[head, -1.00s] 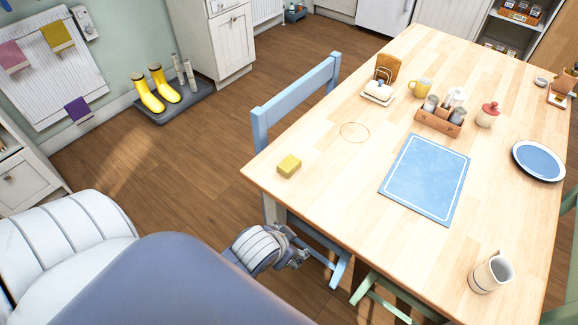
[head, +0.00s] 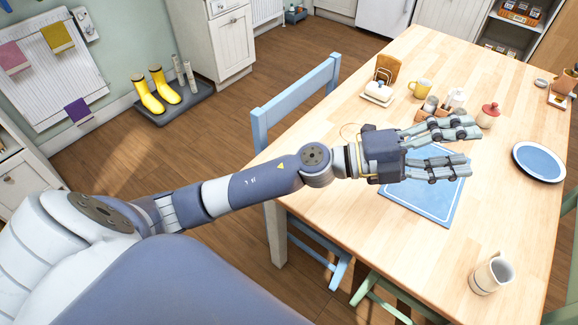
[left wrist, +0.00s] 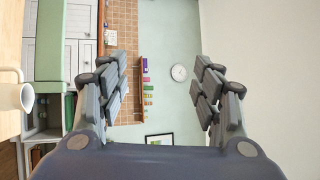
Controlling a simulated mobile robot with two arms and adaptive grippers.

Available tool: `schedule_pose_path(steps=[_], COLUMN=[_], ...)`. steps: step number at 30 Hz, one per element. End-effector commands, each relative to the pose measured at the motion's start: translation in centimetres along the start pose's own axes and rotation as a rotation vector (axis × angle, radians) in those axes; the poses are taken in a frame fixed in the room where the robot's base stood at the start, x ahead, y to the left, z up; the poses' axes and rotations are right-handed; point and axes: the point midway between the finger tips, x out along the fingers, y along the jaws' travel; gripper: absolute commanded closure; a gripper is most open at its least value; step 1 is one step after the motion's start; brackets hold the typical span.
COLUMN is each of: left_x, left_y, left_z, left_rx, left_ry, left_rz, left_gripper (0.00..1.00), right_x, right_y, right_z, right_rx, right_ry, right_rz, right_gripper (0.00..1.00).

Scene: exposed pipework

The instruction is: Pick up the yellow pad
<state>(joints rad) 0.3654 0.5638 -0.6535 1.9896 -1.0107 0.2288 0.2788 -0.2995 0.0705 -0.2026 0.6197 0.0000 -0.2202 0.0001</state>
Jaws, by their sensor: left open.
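The yellow pad is not visible now; my left arm covers the near left part of the table where it lay in the earlier head view. My left gripper (head: 474,146) is open and empty, stretched out above the blue placemat (head: 424,211) and pointing right. Its two spread fingers also frame empty air in the left wrist view (left wrist: 165,75). My right gripper is in neither view.
A blue chair (head: 296,97) stands at the left edge.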

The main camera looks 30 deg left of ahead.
Motion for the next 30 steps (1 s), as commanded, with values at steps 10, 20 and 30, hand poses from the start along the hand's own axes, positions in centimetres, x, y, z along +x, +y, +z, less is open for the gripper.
schedule_pose_path(steps=[10, 20, 30], left_x=[-9.5, -27.4, -32.1], left_y=[11.9, 9.0, 9.6], left_z=[3.7, 16.8, 18.8], left_rx=[0.482, 0.519, 0.477], left_ry=[0.543, 0.539, 0.506], left_rz=[0.834, 1.646, 1.804], left_gripper=[0.40, 0.40, 0.40], right_x=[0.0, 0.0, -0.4], right_y=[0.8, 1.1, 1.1], right_z=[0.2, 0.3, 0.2], right_rx=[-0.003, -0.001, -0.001], right_ry=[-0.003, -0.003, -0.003], right_rz=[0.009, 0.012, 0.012], right_gripper=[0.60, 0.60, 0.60])
